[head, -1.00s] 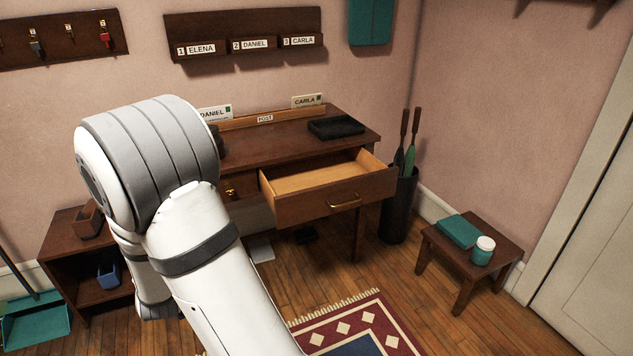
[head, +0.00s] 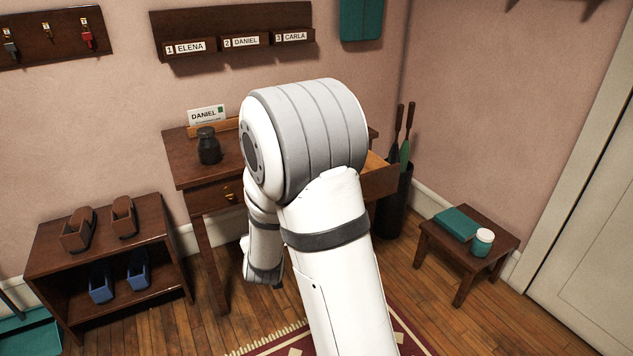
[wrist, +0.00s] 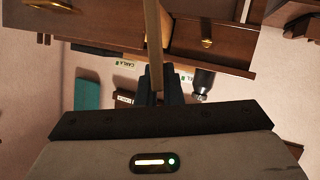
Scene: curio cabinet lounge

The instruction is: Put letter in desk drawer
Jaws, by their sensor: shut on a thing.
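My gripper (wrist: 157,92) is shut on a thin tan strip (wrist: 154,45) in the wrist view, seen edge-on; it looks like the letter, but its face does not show. In the head view my arm hides the gripper and what it holds. The wooden desk (head: 185,160) stands against the wall. Its right drawer (head: 380,178) is pulled out, mostly hidden behind my arm in the head view. The left drawer (head: 215,195) is shut, and its brass handle (wrist: 207,42) shows in the wrist view. I cannot tell the height of the held thing over the open drawer.
A DANIEL card (head: 207,115) and a dark bottle (head: 208,146) stand on the desk; a CARLA card (wrist: 125,63) shows in the wrist view. A dark umbrella bin (head: 394,205) is right of the desk, then a stool (head: 455,250). A low shelf (head: 110,245) is left.

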